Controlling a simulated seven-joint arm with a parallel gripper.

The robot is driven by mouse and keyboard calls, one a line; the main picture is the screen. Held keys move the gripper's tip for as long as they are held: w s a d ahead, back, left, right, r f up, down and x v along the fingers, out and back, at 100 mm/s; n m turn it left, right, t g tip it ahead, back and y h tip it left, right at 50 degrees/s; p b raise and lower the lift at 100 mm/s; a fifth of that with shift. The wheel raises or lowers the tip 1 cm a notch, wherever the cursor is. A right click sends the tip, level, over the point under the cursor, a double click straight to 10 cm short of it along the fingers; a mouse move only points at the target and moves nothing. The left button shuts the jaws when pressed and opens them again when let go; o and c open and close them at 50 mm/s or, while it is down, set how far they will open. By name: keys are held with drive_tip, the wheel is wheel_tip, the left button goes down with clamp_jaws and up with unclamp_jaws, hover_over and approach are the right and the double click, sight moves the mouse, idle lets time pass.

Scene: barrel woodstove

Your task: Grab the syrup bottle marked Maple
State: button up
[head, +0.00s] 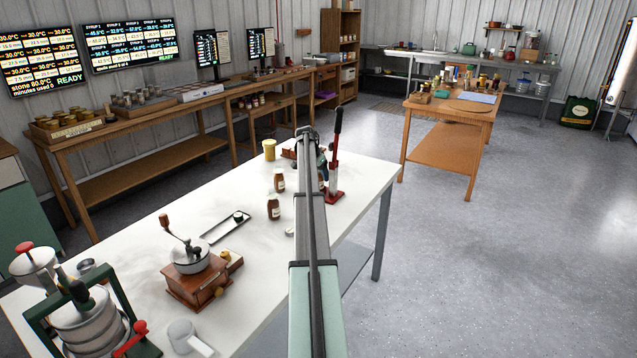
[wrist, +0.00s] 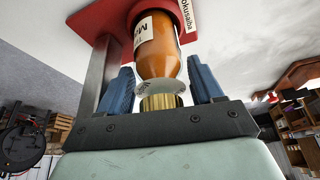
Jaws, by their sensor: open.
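In the wrist view, an amber syrup bottle (wrist: 160,48) with a gold cap stands between the two blue fingers of my gripper (wrist: 161,80). Its white label shows a large letter starting like M; the rest is turned away. The fingers are open, with a gap visible on each side of the bottle's neck. In the head view, my gripper (head: 320,163) is at the far part of the white table, mostly hidden behind my arm. Two other amber bottles, a farther one (head: 279,181) and a nearer one (head: 273,208), stand left of my arm; their labels are too small to read.
A red lever press (head: 336,155) stands right beside my gripper; its red base (wrist: 105,18) lies close to the bottle. A yellow jar (head: 269,150), a small dark tray (head: 225,227) and a wooden grinder (head: 197,280) are on the white table (head: 130,240).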

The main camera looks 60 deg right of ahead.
drive_tip(key=c, duration=0.9)
drive_tip(key=shift+c, duration=0.5)
drive_tip(key=shift+r, duration=0.15)
